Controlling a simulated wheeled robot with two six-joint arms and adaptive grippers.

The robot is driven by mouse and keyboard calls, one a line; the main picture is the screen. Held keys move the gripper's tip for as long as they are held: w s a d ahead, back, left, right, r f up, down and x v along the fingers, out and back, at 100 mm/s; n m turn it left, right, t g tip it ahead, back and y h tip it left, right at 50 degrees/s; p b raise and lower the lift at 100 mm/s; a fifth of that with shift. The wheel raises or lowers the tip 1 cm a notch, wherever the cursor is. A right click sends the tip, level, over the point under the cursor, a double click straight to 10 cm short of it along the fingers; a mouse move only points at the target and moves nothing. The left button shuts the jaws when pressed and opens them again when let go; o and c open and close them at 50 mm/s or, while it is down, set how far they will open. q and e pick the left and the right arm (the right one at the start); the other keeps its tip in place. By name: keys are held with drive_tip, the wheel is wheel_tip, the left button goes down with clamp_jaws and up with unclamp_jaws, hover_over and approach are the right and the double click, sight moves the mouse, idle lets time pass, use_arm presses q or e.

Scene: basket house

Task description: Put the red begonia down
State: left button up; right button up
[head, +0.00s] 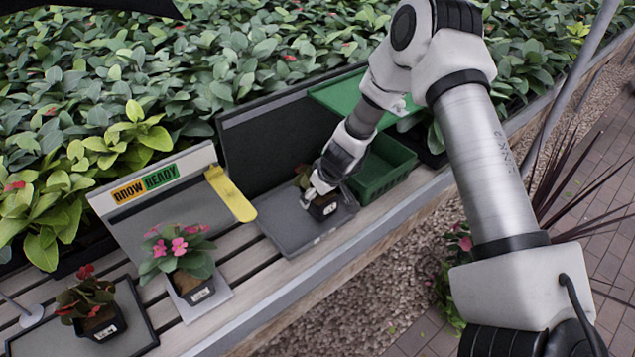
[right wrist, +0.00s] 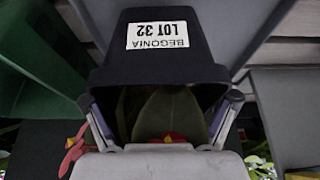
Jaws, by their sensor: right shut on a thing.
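My right gripper (head: 317,190) is shut on a small black pot (head: 323,208) at the right end of a grey tray (head: 287,234). The pot is low at the tray; I cannot tell whether it touches. In the right wrist view the pot (right wrist: 165,62) sits between the fingers and carries a white label (right wrist: 158,36) reading "BEGONIA LOT 32". Green leaves and a bit of red flower (right wrist: 172,137) show below its rim; the gripper hides much of the plant in the head view. My left gripper is not in view.
A green crate (head: 382,168) stands right behind the gripper. A "GROW READY" sign (head: 147,187) and yellow paddle (head: 231,194) are left. A pink-flowered pot (head: 192,287) and another red-flowered pot (head: 98,322) stand on the slatted bench. The grey tray's left part is bare.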

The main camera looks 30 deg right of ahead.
drive_tip(key=shift+w+d+r+p, duration=0.2)
drive_tip(key=shift+w+d+p, duration=0.25)
drive_tip(key=shift+w+d, duration=0.05)
drive_tip(key=shift+w+d+r+p, duration=0.15)
drive_tip(key=shift+w+d+p, duration=0.3)
drive_tip(key=shift+w+d, duration=0.05)
use_arm(q)
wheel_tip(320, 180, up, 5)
drive_tip(key=p, duration=0.1)
use_arm(e)
drive_tip(key=shift+w+d, duration=0.2)
drive_tip(key=shift+w, duration=0.05)
wheel_tip(320, 180, down, 4)
drive_tip(key=b, duration=0.4)
drive_tip(key=shift+f, duration=0.1)
drive_tip(key=shift+w+f, duration=0.15)
drive_tip(key=shift+f, duration=0.1)
drive_tip(key=shift+r, duration=0.15)
drive_tip(key=shift+c, duration=0.5)
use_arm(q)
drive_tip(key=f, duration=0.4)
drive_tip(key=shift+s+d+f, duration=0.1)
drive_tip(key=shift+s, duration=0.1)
use_arm(e)
drive_tip(key=shift+b, duration=0.3)
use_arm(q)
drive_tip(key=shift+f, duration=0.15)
use_arm(e)
drive_tip(key=o, duration=1.3)
